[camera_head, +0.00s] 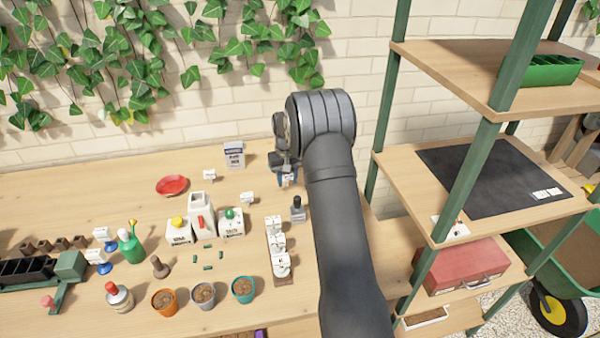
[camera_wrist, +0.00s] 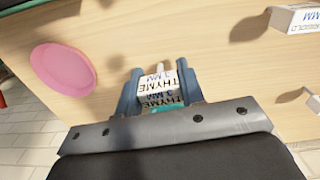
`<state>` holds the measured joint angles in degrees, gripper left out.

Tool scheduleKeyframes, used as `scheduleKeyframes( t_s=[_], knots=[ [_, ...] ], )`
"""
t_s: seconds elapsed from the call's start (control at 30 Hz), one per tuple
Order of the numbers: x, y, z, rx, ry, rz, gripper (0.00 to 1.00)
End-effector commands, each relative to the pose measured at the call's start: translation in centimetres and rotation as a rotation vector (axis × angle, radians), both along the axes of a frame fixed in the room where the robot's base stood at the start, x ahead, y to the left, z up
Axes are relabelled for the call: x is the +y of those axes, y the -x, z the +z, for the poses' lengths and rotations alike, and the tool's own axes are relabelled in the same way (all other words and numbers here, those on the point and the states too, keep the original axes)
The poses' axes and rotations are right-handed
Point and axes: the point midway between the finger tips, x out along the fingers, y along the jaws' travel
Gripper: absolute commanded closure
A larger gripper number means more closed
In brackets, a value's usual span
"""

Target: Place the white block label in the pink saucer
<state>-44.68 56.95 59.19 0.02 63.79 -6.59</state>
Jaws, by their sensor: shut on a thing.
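My gripper (camera_wrist: 158,92) is shut on a white block label (camera_wrist: 155,85) with dark print that reads THYME 3 MM on two faces. Its two blue-grey fingers stand on either side of the label. In the head view my gripper (camera_head: 286,176) is partly behind my arm, over the back right of the bench, and a bit of the white label shows there. The pink saucer (camera_wrist: 62,80) lies on the wood at the left of the wrist view, apart from the gripper, and looks empty. I cannot make it out in the head view.
A red saucer (camera_head: 171,185) lies farther left on the bench. Another white block (camera_wrist: 298,18) shows in the wrist view. Shelving (camera_head: 455,190) rises at right.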

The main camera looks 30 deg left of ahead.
Motion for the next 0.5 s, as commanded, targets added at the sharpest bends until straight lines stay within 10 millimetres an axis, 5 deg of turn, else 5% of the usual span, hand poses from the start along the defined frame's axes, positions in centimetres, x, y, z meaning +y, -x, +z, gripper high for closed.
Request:
scheduleKeyframes(
  t_s=[0.2, 0.5],
  knots=[
    [-0.2, -0.1, -2.1, -0.001, -0.001, -0.002, 0.86],
    [-0.2, -0.1, -2.3, -0.001, -0.002, -0.001, 0.86]
  ],
)
